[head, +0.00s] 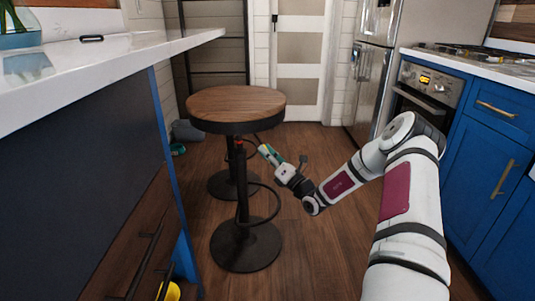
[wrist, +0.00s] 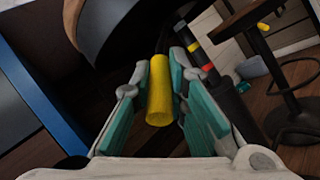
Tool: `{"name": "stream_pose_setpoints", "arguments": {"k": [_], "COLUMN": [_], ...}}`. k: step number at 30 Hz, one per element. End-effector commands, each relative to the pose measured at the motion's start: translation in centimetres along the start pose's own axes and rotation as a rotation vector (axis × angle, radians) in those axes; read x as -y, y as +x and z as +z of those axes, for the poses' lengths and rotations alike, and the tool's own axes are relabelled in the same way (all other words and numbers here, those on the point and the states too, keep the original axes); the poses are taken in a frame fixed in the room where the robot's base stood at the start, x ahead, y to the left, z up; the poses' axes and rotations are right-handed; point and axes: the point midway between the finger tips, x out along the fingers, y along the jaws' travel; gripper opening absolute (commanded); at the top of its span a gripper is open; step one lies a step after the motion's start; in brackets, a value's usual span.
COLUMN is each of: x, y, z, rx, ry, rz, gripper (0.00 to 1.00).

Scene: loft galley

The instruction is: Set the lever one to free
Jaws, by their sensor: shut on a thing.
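The near bar stool (head: 240,105) has a round wooden seat on a dark post with a foot ring and round base. In the wrist view, a yellow lever handle (wrist: 159,98) sticks out from beneath its dark seat underside (wrist: 135,30). My gripper (head: 266,152) is beside the post, just under the seat's right edge. In the wrist view, the teal pads of my gripper (wrist: 160,85) are shut on the yellow handle, one on each side. The post (wrist: 222,90) shows red and yellow bands. The lever's inner end is hidden under the seat.
A second stool (head: 220,183) stands behind the near one, and its post shows in the wrist view (wrist: 268,60). A white counter (head: 95,70) is on the left, blue cabinets (head: 490,160) on the right. A yellow object (head: 170,292) is at lower left.

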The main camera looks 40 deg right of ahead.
Motion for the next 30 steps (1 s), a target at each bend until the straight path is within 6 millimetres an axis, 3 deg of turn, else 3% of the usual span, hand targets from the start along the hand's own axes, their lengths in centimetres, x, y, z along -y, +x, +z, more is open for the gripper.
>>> {"name": "stream_pose_setpoints", "arguments": {"k": [10, 11, 13, 23, 30], "x": [0.2, 0.2, 0.2, 0.2, 0.3], "y": [0.0, 0.0, 0.0, -0.2, -3.1], "z": [-0.1, -0.1, -0.1, -0.1, -0.1], "rx": [0.006, 0.006, 0.006, 0.006, 0.005], "ry": [-0.002, -0.002, -0.002, -0.001, 0.000], "rz": [0.002, 0.002, 0.002, 0.003, 0.000], "gripper": [0.00, 0.19, 0.34, 0.35, 0.35]}}
